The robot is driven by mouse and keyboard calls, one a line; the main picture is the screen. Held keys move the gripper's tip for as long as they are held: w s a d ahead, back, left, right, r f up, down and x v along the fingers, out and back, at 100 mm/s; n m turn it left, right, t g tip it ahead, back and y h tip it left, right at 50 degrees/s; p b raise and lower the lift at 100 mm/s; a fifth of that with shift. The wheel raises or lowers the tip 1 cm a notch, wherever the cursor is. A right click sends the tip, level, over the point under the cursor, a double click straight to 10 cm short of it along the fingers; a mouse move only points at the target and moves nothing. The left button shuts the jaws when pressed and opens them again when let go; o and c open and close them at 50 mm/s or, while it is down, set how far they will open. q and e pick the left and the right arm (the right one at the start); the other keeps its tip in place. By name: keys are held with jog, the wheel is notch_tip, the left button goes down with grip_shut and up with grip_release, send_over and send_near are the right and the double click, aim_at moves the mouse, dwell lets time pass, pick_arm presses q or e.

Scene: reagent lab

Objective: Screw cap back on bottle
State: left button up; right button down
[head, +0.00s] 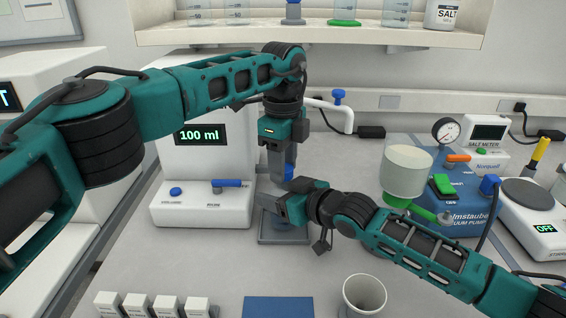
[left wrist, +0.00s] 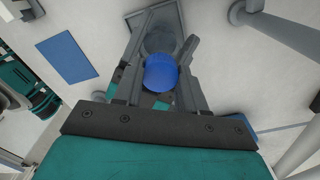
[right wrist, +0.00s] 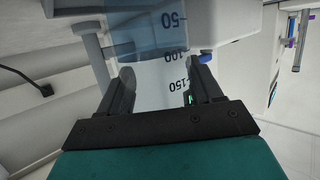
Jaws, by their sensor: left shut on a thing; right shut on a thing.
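The blue cap (left wrist: 161,74) sits between the fingers of my left gripper (left wrist: 157,68), which is shut on it and points down. In the head view the left gripper (head: 285,172) hangs over the grey square stand, and a sliver of the cap (head: 291,172) shows. The clear bottle with volume marks (right wrist: 165,75) is between the fingers of my right gripper (right wrist: 158,80), which is shut on it from the side. In the head view the right gripper (head: 283,206) is just below the left one and hides most of the bottle. Whether the cap touches the bottle's neck cannot be told.
A dispenser reading 100 ml (head: 200,136) stands close behind left. A filter funnel (head: 406,168) and blue vacuum pump (head: 465,205) are to the right. A white cup (head: 363,297), blue mat (head: 278,307) and white blocks (head: 138,303) lie in front. A shelf (head: 310,36) spans above.

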pick_arm(q)
jog(key=m, duration=0.9)
jog(key=o, duration=1.2)
jog(key=shift+c, duration=0.2)
jog(key=shift+r, duration=2.25)
jog(key=shift+c, duration=0.5)
